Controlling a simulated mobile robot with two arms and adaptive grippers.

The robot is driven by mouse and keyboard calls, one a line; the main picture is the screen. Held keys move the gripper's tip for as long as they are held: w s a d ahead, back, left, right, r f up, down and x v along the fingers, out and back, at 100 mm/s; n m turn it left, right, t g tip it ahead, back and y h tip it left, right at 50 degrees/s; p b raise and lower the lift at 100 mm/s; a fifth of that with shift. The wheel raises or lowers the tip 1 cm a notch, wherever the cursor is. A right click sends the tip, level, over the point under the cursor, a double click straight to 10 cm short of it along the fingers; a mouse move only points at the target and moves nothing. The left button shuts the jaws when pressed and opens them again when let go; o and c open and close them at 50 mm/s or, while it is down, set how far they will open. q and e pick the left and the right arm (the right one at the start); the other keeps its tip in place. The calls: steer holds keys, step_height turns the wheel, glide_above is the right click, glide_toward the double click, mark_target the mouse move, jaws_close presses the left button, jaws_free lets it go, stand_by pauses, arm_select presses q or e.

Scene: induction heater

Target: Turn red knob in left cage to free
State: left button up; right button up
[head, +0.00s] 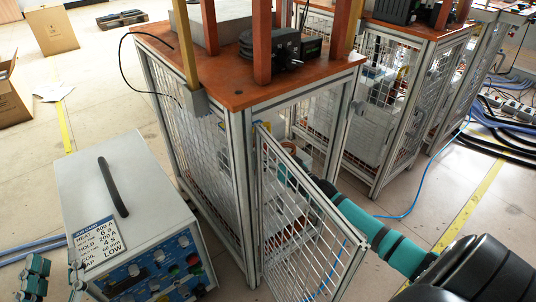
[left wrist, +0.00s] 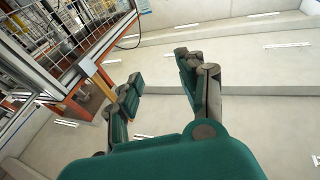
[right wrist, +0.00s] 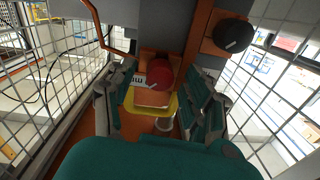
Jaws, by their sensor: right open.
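The red knob (right wrist: 138,72) shows in the right wrist view, inside the cage, on a box with a yellow plate (right wrist: 160,106). A label beside it is partly hidden, so I cannot read its setting.
Mesh walls close in on both sides. The heater unit (head: 125,200) stands left of the cage (head: 245,190). Blue cable (head: 400,214) lies on the floor.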

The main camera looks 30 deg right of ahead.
jaws_close()
arm_select(q)
steer(key=s+a+f+g+y+p, duration=0.1)
steer(key=s+a+f+g+p, duration=0.1)
steer(key=f+g, duration=0.4)
steer(key=s+a+f+g+y+p, duration=0.1)
steer(key=s+f+g+y+p, duration=0.15)
steer(key=f, duration=0.45)
steer(key=s+a+f+g+p, duration=0.1)
steer(key=s+a+f+g, duration=0.1)
steer(key=s+g, duration=0.2)
steer(key=s+a+f+g+y+p, duration=0.1)
steer(key=s+a+f+g, duration=0.1)
steer(key=s, duration=0.5)
steer(key=shift+s+f+n+g+p, duration=0.3)
steer(key=shift+f+n+g+p, duration=0.1)
steer(key=shift+f+g, duration=0.45)
arm_select(e)
steer(key=shift+n+h, duration=0.3)
steer(key=shift+n, duration=8.5)
arm_select(q)
steer(key=shift+a+r, duration=0.1)
